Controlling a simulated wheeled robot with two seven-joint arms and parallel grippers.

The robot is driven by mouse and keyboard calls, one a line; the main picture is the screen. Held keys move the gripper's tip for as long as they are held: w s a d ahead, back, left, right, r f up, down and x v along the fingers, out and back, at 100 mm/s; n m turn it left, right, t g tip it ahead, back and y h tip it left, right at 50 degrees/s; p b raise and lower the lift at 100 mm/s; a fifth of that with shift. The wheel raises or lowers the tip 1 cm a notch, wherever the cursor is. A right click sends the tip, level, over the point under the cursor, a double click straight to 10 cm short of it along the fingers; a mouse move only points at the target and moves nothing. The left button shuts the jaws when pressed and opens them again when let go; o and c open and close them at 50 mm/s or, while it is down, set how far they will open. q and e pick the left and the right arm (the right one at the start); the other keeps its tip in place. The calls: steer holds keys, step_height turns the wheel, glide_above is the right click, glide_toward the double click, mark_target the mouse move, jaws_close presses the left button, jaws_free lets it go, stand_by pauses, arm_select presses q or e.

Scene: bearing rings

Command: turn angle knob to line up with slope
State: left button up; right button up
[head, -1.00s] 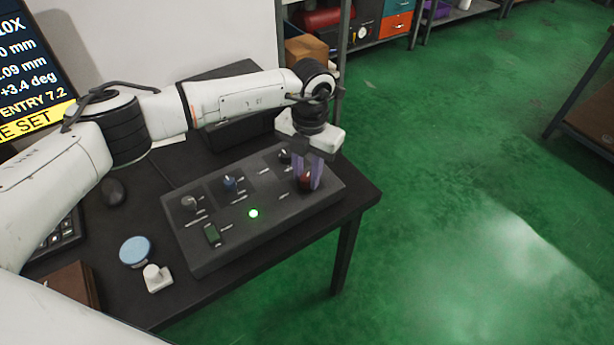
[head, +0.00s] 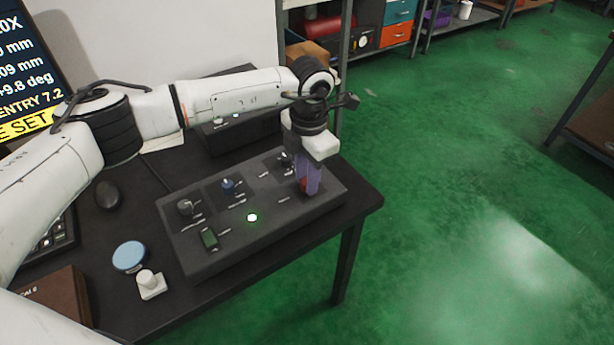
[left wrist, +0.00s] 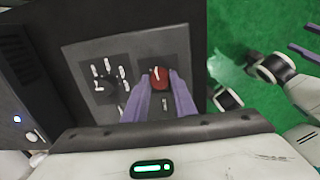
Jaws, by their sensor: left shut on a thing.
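A red knob (head: 303,184) sits at the right end of the dark control panel (head: 225,250). My left gripper (head: 309,188) reaches down over it with purple fingers. The left wrist view shows the red knob (left wrist: 159,78) between the two fingertips (left wrist: 160,82), with a pale mark on its top. The gripper is shut on it. The screen (head: 22,75) at the left is cut off by the frame; it reads about 9.8 deg above a yellow band. No slope line shows. Two purple fingers of my right gripper (left wrist: 308,40) show apart at the right edge of the wrist view.

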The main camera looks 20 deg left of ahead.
arm_select(q)
steer(key=shift+w+r, duration=0.1)
steer(key=o, duration=1)
steer(key=shift+o, duration=0.2)
step_height(320, 180, up, 10)
steer(key=shift+s+d, duration=0.2)
steer(key=shift+r, duration=0.1)
